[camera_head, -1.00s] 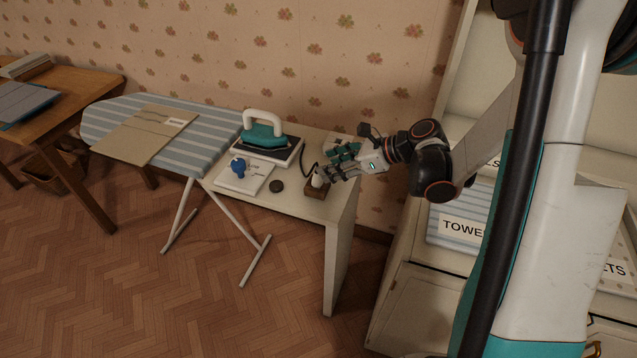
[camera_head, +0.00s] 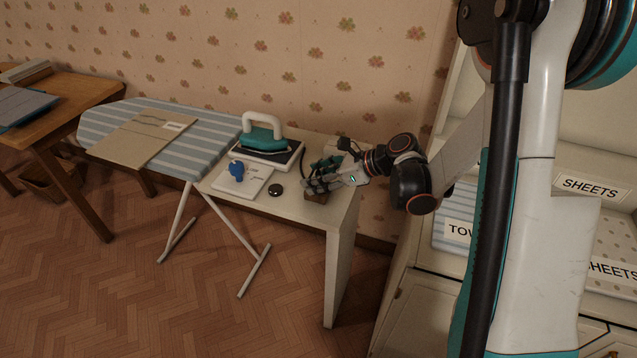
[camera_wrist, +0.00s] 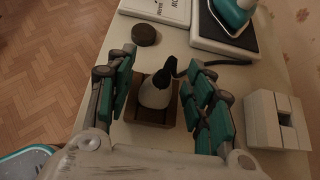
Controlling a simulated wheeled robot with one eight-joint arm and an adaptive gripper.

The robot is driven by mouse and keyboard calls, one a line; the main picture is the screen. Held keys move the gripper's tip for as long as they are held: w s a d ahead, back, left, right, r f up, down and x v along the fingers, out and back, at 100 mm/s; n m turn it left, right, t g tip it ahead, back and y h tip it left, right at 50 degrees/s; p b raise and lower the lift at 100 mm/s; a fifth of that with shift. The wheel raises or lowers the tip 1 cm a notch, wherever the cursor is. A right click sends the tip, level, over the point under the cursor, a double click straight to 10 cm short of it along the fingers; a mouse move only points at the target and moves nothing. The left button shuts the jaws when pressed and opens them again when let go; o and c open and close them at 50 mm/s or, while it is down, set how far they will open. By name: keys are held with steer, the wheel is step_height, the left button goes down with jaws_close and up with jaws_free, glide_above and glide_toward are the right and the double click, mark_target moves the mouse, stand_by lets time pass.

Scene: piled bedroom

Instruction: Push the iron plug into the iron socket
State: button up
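In the wrist view, the iron plug (camera_wrist: 155,93) is a pale rounded body with a dark neck and cord. It stands in a brown wooden block (camera_wrist: 148,119), which also shows in the head view (camera_head: 316,198). My gripper (camera_wrist: 161,68) is open, with its teal-padded fingers on either side of the plug and visible gaps to it. In the head view my gripper (camera_head: 320,181) is low over the block and hides the plug. A white block with a square opening (camera_wrist: 263,121), seemingly the iron socket, stands to the right in the wrist view. The teal iron (camera_head: 262,139) rests on its dark pad.
The striped ironing board (camera_head: 205,150) adjoins on the left. Shelves with labelled linens (camera_head: 590,188) stand right.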

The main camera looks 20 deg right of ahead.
mark_target(318, 172)
jaws_close()
steer(key=shift+r+p, duration=0.35)
steer(key=shift+r, duration=0.35)
stand_by(0.4)
steer(key=shift+r+p, duration=2.85)
steer(key=shift+r, duration=1.55)
